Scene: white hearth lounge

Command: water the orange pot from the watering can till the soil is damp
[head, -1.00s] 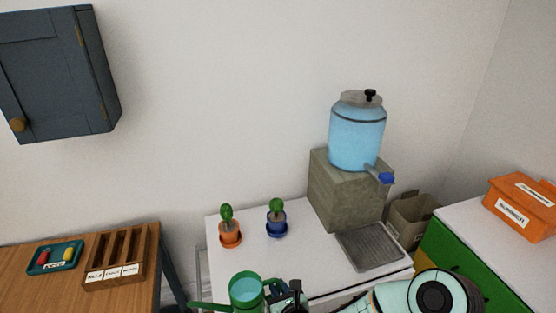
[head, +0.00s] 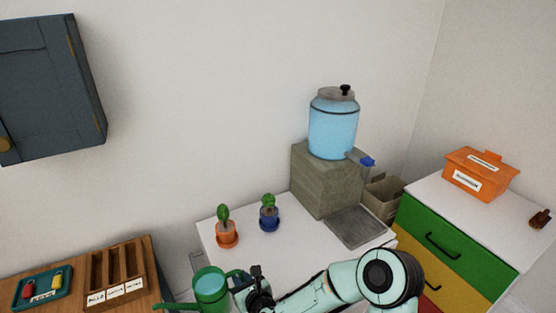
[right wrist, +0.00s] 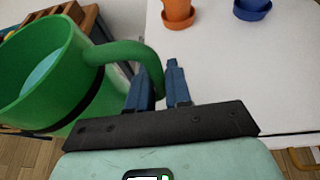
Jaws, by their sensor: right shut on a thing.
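The green watering can (head: 211,287) is at the bottom of the head view, with light blue water inside and its spout pointing left. My right gripper (head: 257,283) is shut on its handle; the right wrist view shows the can (right wrist: 75,80) beside the gripper fingers (right wrist: 160,85). The can is held in front of the white table. The orange pot (head: 227,234) stands on its saucer near the table's left edge with a green plant in it. The orange pot (right wrist: 178,10) also shows partly in the wrist view. Its soil is too small to judge. My left gripper is out of view.
A blue pot (head: 269,218) with a plant stands right of the orange pot. A water dispenser (head: 333,130) sits on a grey block (head: 325,182) behind a metal drip tray (head: 357,228). A wooden table (head: 145,262) with a slotted box is at left, coloured drawers (head: 440,244) at right.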

